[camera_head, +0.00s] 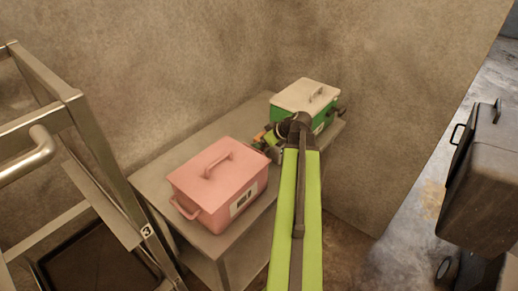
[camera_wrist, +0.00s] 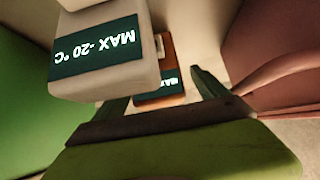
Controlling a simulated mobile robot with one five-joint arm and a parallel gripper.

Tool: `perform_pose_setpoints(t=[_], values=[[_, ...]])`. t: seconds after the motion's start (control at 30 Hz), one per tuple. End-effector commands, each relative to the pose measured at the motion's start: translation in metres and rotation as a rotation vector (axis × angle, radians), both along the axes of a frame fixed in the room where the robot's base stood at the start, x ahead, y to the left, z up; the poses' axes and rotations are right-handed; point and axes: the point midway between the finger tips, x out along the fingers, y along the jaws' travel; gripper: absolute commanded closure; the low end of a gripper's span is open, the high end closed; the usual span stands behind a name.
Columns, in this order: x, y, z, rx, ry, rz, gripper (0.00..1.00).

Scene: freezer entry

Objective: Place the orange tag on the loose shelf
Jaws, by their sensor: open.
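The orange tag (camera_wrist: 172,58) has a dark green label with white lettering. In the wrist view it lies between the two fingers of my gripper (camera_wrist: 160,88), which is open. I cannot tell whether either finger touches it. In the head view a small orange patch (camera_head: 258,136) shows beside my gripper (camera_head: 268,146), between the two boxes; my arm hides much of that spot. A metal rack (camera_head: 72,97) marked 3 stands at the left. I cannot tell which of its parts, if any, is the loose shelf.
A pale block labelled MAX -20 °C (camera_wrist: 105,60) is close to the left finger. A pink box (camera_head: 215,180) and a green box with a pale lid (camera_head: 305,97) stand on the metal table (camera_head: 150,178). A dark wheeled bin (camera_head: 478,180) stands at right.

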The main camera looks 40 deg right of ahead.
Motion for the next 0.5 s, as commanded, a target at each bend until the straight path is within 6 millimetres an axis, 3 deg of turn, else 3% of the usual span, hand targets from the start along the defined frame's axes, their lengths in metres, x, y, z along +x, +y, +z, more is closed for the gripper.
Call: perform_pose_setpoints(t=[0.1, 0.5], values=[[-0.0026, -0.0028, 0.0017, 0.0, 0.0, -0.006, 0.19], [-0.0063, -0.008, 0.0016, 0.0, 0.0, -0.014, 0.71]])
